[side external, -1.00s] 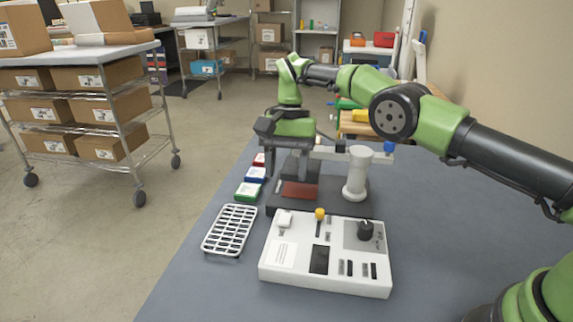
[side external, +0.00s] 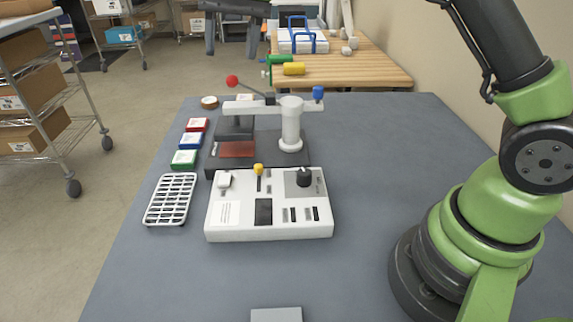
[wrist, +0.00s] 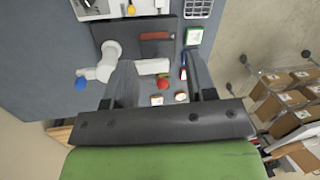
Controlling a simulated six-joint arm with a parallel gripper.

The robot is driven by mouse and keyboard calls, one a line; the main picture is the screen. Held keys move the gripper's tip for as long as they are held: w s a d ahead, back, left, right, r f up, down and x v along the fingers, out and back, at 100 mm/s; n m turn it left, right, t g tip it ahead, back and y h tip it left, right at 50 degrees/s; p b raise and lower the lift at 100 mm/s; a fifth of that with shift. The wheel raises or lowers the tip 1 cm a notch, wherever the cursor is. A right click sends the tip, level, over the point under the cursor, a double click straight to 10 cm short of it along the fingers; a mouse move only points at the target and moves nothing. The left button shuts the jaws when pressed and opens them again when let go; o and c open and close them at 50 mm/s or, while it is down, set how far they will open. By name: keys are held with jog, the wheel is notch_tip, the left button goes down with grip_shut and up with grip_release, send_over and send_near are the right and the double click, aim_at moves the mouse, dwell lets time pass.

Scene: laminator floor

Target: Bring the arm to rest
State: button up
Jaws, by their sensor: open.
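My gripper (side external: 231,40) shows at the top edge of the side view, high up, with its two fingers pointing down and apart. In the wrist view my gripper (wrist: 160,72) is open, with nothing held between the fingers. My arm rises at the right of the side view, and its upper part is out of frame. Below stands the laminator press (side external: 291,130), with a white column, a red-knobbed lever (side external: 232,81) and a blue knob (side external: 318,92). The press also shows in the wrist view (wrist: 111,52), below the gripper.
A white control box (side external: 232,228) sits in front of the press. A white rack (side external: 171,199) and green, blue and red pads (side external: 185,159) lie to its left. A wooden table (side external: 345,68) stands behind, and shelf carts stand left. The blue-grey table's right middle is clear.

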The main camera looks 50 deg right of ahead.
jog(key=s+d+r+n+t, duration=0.1)
jog(key=s+d+r+t, duration=0.1)
jog(key=s+r, duration=0.5)
jog(key=s+d+f+n+t, duration=0.1)
jog(key=s+f+t, duration=0.1)
jog(key=s, duration=0.6)
jog(key=s+d+f+t, duration=0.1)
jog(key=s+f+t, duration=0.1)
jog(key=s, duration=0.7)
jog(key=shift+s+n+t, duration=0.3)
jog(key=shift+n+t, duration=0.1)
